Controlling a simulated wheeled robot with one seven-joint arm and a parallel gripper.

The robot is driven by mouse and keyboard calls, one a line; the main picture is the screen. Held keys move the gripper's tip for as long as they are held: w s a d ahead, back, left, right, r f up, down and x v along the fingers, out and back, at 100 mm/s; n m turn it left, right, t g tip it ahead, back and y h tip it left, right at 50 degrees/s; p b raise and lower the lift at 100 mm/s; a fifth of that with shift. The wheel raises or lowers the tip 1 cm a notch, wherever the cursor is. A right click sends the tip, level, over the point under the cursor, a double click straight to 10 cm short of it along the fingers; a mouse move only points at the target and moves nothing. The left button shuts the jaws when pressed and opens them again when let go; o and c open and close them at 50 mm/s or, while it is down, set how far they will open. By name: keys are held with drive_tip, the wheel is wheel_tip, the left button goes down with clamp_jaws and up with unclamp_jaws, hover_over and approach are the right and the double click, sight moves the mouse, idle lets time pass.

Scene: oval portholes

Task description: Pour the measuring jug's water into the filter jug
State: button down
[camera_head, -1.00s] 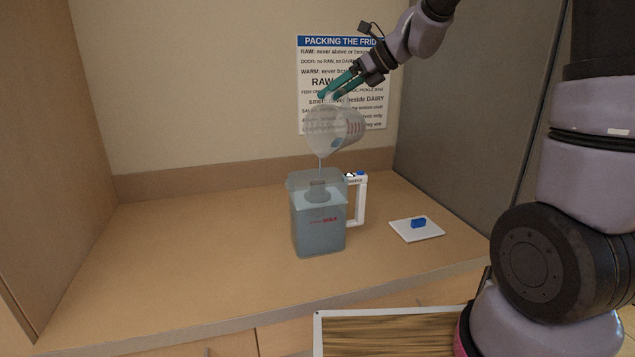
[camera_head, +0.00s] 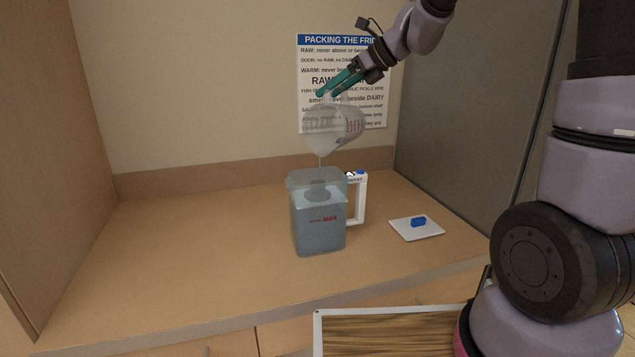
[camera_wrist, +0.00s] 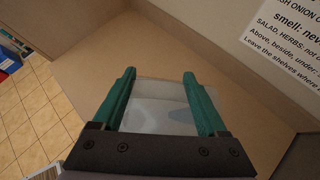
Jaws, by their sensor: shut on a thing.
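The measuring jug (camera_head: 333,130) is clear with red markings and is tilted above the filter jug. My gripper (camera_head: 334,90) has green fingers and is shut on it; in the wrist view, the fingers (camera_wrist: 160,98) stand on either side of the clear jug (camera_wrist: 158,112). A thin stream of water falls from the tilted jug's lower lip into the open top of the filter jug. The filter jug (camera_head: 320,235) stands upright on the counter, with a white handle (camera_head: 361,200) on its right, red lettering, and bluish water inside.
A white square lid (camera_head: 404,231) with a blue knob lies on the counter, right of the filter jug. A sign (camera_head: 310,70) hangs on the back wall. The counter (camera_head: 190,250) is clear to the left. Cabinet walls stand on both sides.

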drive_tip(key=shift+s+a+r, duration=0.1)
drive_tip(key=shift+s, duration=0.1)
drive_tip(key=w+d+f, duration=0.1)
drive_tip(key=w, duration=0.1)
drive_tip(key=w+d+f+m+g+y, duration=0.1)
drive_tip(key=w+d+f+m+g, duration=0.1)
drive_tip(key=w, duration=0.1)
drive_tip(key=shift+w+d+f+y, duration=0.15)
drive_tip(key=shift+w+f+y, duration=0.15)
drive_tip(key=shift+s, duration=0.1)
drive_tip(key=shift+w+d+f+m+g+y, duration=0.35)
drive_tip(key=shift+w+f, duration=0.15)
drive_tip(key=shift+f, duration=0.1)
drive_tip(key=shift+w+d+f+m+g+y, duration=0.25)
drive_tip(key=shift+w+f+m+g, duration=0.1)
drive_tip(key=shift+w+f, duration=0.2)
drive_tip(key=w+d+f+m+g+y+b, duration=0.1)
drive_tip(key=w+d+f+m+g+y, duration=0.15)
drive_tip(key=f, duration=0.45)
drive_tip(key=w+d+f+m+g+y+b, duration=0.1)
drive_tip(key=w+d+f+m+y, duration=0.2)
drive_tip(key=f, duration=0.4)
wheel_tip(320, 180, up, 6)
drive_tip(key=w+a+m, duration=0.1)
drive_tip(key=shift+a, duration=0.2)
drive_tip(key=shift+w+t, duration=0.1)
drive_tip(key=shift+t, duration=0.15)
